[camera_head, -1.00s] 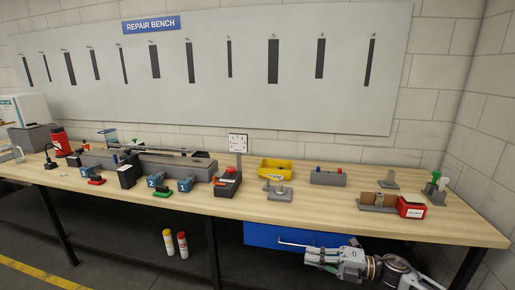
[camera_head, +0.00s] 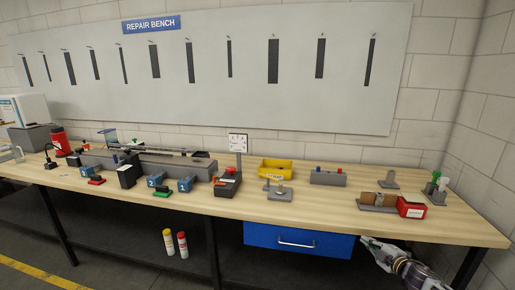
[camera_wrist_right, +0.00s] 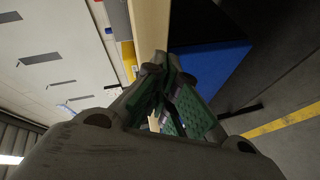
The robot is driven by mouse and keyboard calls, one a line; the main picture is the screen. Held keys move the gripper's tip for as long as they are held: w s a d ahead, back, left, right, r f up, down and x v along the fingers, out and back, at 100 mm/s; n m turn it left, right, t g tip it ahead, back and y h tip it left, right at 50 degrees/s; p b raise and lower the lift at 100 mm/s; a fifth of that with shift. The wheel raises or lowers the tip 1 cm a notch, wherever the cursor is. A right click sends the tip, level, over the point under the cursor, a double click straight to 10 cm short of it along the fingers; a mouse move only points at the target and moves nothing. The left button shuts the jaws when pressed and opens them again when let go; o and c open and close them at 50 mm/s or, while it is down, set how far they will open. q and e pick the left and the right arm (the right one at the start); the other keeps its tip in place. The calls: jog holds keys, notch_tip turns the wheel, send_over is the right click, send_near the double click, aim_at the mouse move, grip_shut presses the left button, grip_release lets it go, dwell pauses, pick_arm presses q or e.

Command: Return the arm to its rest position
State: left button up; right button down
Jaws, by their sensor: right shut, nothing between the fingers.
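My right gripper (camera_head: 368,243) is at the lower right of the head view, in front of the bench's front edge and just right of the blue drawer (camera_head: 270,238). It is shut and empty. Its green-padded fingers also show close together in the right wrist view (camera_wrist_right: 163,80), with the bench edge and the blue drawer front beyond them. My right arm comes up from the bottom right corner. My left gripper is not in view.
Two bottles stand on the lower shelf. The floor at the front left is clear.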

jog(key=s+d+f+m+g+h, duration=0.2)
jog(key=s+d+f+m+h, duration=0.15)
jog(key=d+f, duration=0.4)
jog(key=s+d+f+m+g+h, duration=0.1)
jog(key=s+d+f+m+h, duration=0.3)
jog(key=f, duration=0.6)
jog(key=s+f+m+g, duration=0.35)
jog(key=s+f, duration=0.85)
jog(key=f, duration=0.5)
jog(key=s+a+f+m+g+y, duration=0.1)
jog(key=s+a+f+g, duration=0.1)
jog(key=s+a+f, duration=0.4)
jog(key=s+a+f+g, duration=0.1)
jog(key=s+f, duration=0.4)
jog(key=s, duration=0.3)
jog(key=s+a+f+m+g+y, duration=0.1)
jog(key=s+a+f+g, duration=0.1)
jog(key=s+a+f, duration=0.55)
jog(key=s+a, duration=0.3)
jog(key=s, duration=0.3)
jog(key=s+a+f+g+y, duration=0.1)
jog(key=s+a, duration=0.3)
jog(key=s, duration=0.4)
jog(key=s+a+f+g, duration=0.1)
jog(key=s+a+f, duration=0.1)
jog(key=s+a, duration=0.2)
jog(key=s, duration=0.3)
jog(key=shift+s+a+f+m, duration=0.2)
jog(key=shift+s+f+m, duration=0.15)
jog(key=shift+f+m, duration=0.05)
